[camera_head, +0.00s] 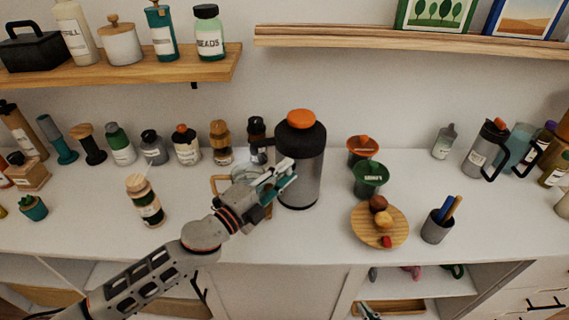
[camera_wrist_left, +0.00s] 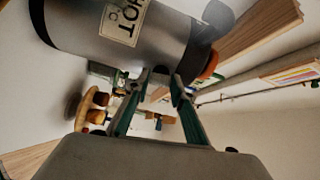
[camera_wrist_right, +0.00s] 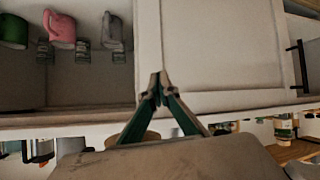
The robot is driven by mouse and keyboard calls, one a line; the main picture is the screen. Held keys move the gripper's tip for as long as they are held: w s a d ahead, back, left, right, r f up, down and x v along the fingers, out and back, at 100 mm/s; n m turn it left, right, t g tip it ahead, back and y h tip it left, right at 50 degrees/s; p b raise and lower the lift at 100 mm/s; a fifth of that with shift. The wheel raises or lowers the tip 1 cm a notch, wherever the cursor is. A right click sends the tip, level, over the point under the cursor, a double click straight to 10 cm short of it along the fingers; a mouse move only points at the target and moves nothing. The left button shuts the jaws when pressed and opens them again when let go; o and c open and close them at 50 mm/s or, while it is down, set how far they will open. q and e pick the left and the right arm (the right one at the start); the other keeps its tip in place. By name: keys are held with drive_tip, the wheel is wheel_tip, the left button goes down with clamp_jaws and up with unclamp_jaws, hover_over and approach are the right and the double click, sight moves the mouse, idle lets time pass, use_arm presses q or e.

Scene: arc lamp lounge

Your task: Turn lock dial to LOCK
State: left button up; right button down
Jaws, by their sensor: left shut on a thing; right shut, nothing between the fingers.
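A grey flask (camera_head: 300,165) with a black top section stands upright on the white counter, with an orange round cap (camera_head: 300,119) on top. In the left wrist view the flask (camera_wrist_left: 120,35) appears sideways with a HOT label, and the orange cap (camera_wrist_left: 210,64) shows at its right end. My left gripper (camera_head: 287,170) is at the flask's front left side, below the cap, shut on the flask; the exact contact is partly hidden. No LOCK marking is readable. My right gripper (camera_wrist_right: 158,88) is shut and empty, low in front of the cabinet; its tips (camera_head: 368,311) show at the head view's bottom edge.
Bottles and grinders stand left of the flask, including a striped bottle (camera_head: 146,201). Shelves (camera_head: 400,39) hang above.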

use_arm(q)
drive_tip(key=shift+r+m+g, duration=0.15)
drive_tip(key=shift+m+g, duration=0.15)
drive_tip(key=shift+m, duration=0.3)
drive_tip(key=shift+m+p, duration=0.3)
drive_tip(key=shift+m, duration=0.1)
use_arm(e)
drive_tip(key=shift+s+d+f+g+h, duration=0.3)
drive_tip(key=shift+s+d+f, duration=0.5)
drive_tip(key=shift+f, duration=0.2)
drive_tip(key=shift+a, duration=0.15)
use_arm(q)
drive_tip(key=o, duration=1.1)
drive_tip(key=shift+y, duration=0.3)
